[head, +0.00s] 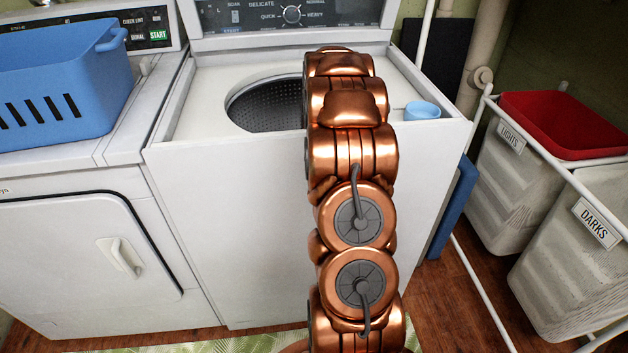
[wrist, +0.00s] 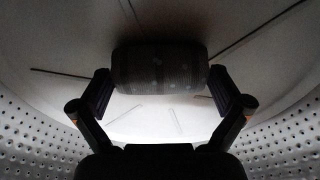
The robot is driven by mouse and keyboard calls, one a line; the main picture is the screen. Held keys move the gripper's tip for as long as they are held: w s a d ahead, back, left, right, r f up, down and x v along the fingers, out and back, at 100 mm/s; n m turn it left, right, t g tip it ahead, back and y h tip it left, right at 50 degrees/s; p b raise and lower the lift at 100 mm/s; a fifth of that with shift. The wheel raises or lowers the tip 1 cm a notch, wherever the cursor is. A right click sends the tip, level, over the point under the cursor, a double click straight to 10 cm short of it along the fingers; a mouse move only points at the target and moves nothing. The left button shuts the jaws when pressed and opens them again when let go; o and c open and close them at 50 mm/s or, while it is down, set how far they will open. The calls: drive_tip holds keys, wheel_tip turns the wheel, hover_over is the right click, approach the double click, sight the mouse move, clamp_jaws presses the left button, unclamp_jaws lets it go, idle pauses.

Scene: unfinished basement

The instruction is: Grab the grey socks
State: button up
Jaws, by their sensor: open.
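In the wrist view, a dark grey, rounded roll with a ribbed texture, the grey socks (wrist: 160,62), lies ahead in dim light. My gripper (wrist: 162,84) is open, with one dark finger on each side of the socks. The fingers are near the ends of the roll; I cannot tell whether they touch it. Perforated drum walls (wrist: 40,130) curve around on both sides. In the head view, my copper arm reaches over the open-topped washer (head: 240,190); my gripper and the socks are hidden there.
The washer's round opening (head: 265,105) shows left of my arm. A light blue cup (head: 422,110) sits on its right rim. A blue basket (head: 65,85) stands on the machine at left. Hampers labelled LIGHTS (head: 510,190) and DARKS (head: 575,260) stand at right.

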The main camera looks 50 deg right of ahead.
drive_tip(key=c, duration=0.9)
drive_tip(key=shift+r, duration=0.1)
